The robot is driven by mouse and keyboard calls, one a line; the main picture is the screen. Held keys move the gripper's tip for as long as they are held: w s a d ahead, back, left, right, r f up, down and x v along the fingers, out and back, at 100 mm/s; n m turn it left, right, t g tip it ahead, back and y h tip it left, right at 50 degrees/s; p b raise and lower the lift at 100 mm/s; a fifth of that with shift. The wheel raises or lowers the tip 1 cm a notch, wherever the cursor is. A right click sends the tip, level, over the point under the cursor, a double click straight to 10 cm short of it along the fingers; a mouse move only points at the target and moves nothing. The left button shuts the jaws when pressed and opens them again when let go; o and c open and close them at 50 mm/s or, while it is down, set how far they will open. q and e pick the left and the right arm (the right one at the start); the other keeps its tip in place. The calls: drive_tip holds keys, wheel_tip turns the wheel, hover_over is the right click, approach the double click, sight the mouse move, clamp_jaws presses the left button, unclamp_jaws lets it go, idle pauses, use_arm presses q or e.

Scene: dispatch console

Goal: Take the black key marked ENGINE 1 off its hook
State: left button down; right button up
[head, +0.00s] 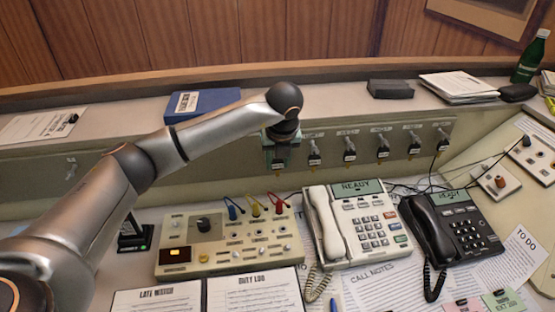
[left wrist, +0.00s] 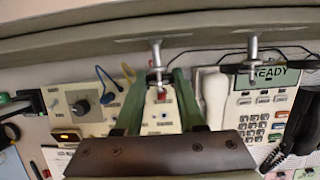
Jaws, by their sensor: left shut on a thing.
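My left gripper (head: 281,158) is at the leftmost end of the row of hooks on the back panel, with its green fingers pointing down. It is shut on the black key (head: 278,167), which is mostly hidden between the fingers. The left wrist view shows the two fingers (left wrist: 158,85) on either side of a metal hook (left wrist: 156,55), with a small red part between them. I cannot tell whether the key is still on the hook. The ENGINE 1 marking is not readable. My right gripper is out of view.
Several similar black keys (head: 349,149) hang to the right along the panel. Below stand a beige control box (head: 230,240) with coloured plugs, a white phone (head: 365,225) and a black phone (head: 455,225). A blue binder (head: 203,103) lies on the ledge behind my arm.

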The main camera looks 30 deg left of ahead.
use_arm(q)
drive_tip(key=shift+s+d, duration=0.8)
drive_tip(key=shift+s, duration=0.3)
drive_tip(key=shift+s+d, duration=0.1)
drive_tip(key=shift+s+d+r+p, duration=0.3)
drive_tip(key=shift+s+d, duration=0.2)
drive_tip(key=shift+s, duration=0.15)
drive_tip(key=shift+s+d+r+p, duration=0.25)
drive_tip(key=shift+s+d+r, duration=0.15)
drive_tip(key=shift+s, duration=0.25)
drive_tip(key=shift+s+d+r+p, duration=0.25)
drive_tip(key=shift+s+d, duration=0.3)
drive_tip(key=shift+s, duration=0.1)
